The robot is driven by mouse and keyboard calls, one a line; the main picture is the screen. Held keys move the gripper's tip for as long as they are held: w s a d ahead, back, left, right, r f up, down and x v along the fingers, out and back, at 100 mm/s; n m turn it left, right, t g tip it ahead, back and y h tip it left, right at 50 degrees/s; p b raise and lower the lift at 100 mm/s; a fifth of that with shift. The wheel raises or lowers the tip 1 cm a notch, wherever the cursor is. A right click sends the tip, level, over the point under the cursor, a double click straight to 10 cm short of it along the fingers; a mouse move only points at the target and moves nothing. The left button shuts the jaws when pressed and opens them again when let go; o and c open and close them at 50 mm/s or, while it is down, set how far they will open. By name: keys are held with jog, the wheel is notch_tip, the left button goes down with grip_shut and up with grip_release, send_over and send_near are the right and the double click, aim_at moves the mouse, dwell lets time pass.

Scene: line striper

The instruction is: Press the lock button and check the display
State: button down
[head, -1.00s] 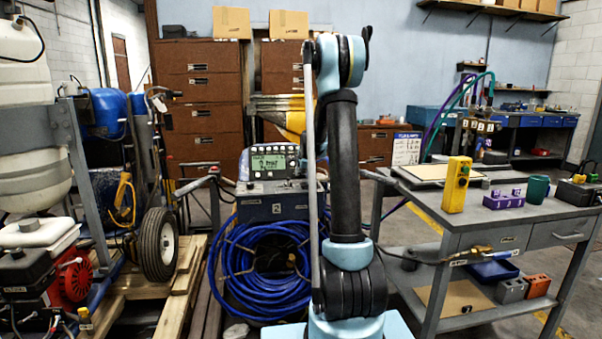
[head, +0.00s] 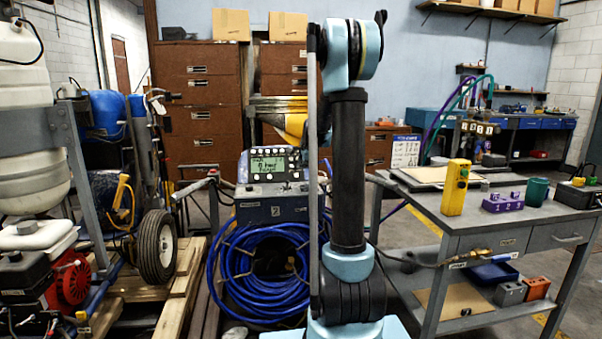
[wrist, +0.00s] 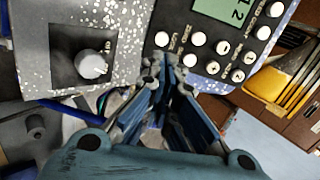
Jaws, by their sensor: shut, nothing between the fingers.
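The control unit (head: 248,163) with a lit green display (head: 268,169) stands above the blue hose coil, left of my arm. Dark text shows on the display, too small to read surely. In the wrist view, part of the display (wrist: 226,8) shows at the top, with several white round buttons (wrist: 197,38) on the black panel. Their labels are not clear, so I cannot tell which is the lock button. My gripper (wrist: 168,72) is shut and empty, its tips close to the panel's lower-left edge; contact cannot be told. In the head view my arm hides the gripper.
A speckled grey panel with a white knob (wrist: 91,64) lies left of the fingertips. The blue hose coil (head: 235,270) is below the unit. A grey workbench (head: 520,228) with a yellow button box (head: 455,188) stands right. A wheeled machine (head: 157,245) stands left.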

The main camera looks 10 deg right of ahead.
jog(key=shift+v, duration=2.65)
jog(key=shift+s, duration=0.1)
jog(key=s+a+f+n+g, duration=0.15)
jog(key=s+n, duration=0.35)
jog(key=s, duration=1)
jog(key=s+a+f+n+g, duration=0.1)
jog(key=s+f+n+g, duration=0.2)
jog(key=s, duration=1.1)
jog(key=s+f+n+g, duration=0.1)
jog(key=s+f+n, duration=0.3)
jog(key=s, duration=0.7)
jog(key=s+f+n, duration=0.5)
jog(key=s+f, duration=0.3)
jog(key=s, duration=0.4)
jog(key=shift+s+a+g+h, duration=0.15)
jog(key=shift+s+g+h, duration=0.05)
jog(key=shift+g+h, duration=0.2)
